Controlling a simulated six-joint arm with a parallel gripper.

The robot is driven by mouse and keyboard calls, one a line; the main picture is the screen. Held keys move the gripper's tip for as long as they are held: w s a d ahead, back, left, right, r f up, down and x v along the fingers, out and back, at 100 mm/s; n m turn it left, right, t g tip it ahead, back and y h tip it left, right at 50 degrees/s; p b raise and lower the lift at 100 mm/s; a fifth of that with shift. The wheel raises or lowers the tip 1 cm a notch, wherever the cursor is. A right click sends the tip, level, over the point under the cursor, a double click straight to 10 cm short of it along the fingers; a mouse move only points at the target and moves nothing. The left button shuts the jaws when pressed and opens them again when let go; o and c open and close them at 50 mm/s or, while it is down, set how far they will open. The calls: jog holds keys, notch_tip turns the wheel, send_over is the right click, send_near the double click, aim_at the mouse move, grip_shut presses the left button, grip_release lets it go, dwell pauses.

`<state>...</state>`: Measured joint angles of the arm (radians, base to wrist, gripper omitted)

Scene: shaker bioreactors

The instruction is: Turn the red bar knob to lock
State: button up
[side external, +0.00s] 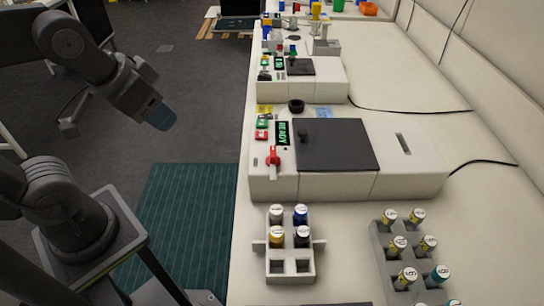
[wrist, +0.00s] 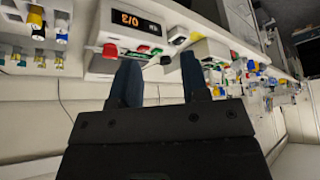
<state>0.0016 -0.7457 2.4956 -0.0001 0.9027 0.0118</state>
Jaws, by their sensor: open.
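The red bar knob (side external: 273,158) is on the left part of the near bioreactor's (side external: 410,160) front panel, below the green READY display. Its bar points roughly up and down in the side view. My gripper (side external: 163,118) is in the air left of the bench, well apart from the knob. In the wrist view its two dark fingers (wrist: 160,78) are spread with nothing between them. A red part (wrist: 110,50) shows beside the left finger there; I cannot tell for sure that it is the knob.
A dark lid (side external: 345,148) with a small black knob tops the near bioreactor. A rack (side external: 290,278) with capped bottles stands in front of it, and another rack (side external: 380,250) is to the right. A second bioreactor (side external: 328,85) stands behind. The air between gripper and bench is clear.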

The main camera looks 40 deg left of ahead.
jog(key=shift+w+d+r+m, duration=0.15)
jog(key=shift+w+r+m, duration=0.15)
jog(key=shift+m, duration=0.2)
notch_tip(320, 180, up, 3)
jog(key=m+g, duration=0.6)
jog(key=m, duration=2)
send_over(273, 151)
notch_tip(273, 151, down, 14)
jog(key=shift+r, duration=0.25)
grip_shut()
